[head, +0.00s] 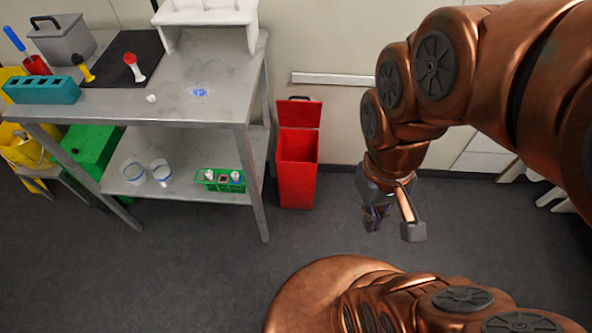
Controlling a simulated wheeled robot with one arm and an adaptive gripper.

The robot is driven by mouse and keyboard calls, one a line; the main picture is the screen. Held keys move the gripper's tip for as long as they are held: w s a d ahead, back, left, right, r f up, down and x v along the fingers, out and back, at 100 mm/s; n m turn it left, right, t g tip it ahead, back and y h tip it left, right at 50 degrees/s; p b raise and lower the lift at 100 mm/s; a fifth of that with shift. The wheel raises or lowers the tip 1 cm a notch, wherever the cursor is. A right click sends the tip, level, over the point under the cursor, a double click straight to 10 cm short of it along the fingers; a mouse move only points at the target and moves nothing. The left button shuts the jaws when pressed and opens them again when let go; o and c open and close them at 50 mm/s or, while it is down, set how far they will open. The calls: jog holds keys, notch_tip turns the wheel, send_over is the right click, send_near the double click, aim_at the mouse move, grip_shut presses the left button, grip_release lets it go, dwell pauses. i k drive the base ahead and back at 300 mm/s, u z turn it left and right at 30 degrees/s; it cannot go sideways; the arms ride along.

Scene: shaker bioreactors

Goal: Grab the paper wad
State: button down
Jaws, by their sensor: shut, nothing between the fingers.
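A small white lump that looks like the paper wad (151,98) lies on the grey metal table (185,108), near its front edge. My gripper (388,222) hangs over the floor, well to the right of the table and lower in the picture. It is shut and holds nothing. The wad and the gripper are far apart. The wad is in plain view, but too small to show detail.
A blue stain (200,92) marks the tabletop right of the wad. A teal rack (42,90), black mat (122,60) and white stand (208,14) are also there. A red bin (297,165) with its lid up stands between table and gripper. The front floor is clear.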

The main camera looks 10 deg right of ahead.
aim_at(150, 99)
jog(key=u, duration=0.35)
jog(key=k, duration=0.5)
jog(key=u, duration=1.2)
jog(key=i, duration=1.1)
jog(key=z, duration=0.1)
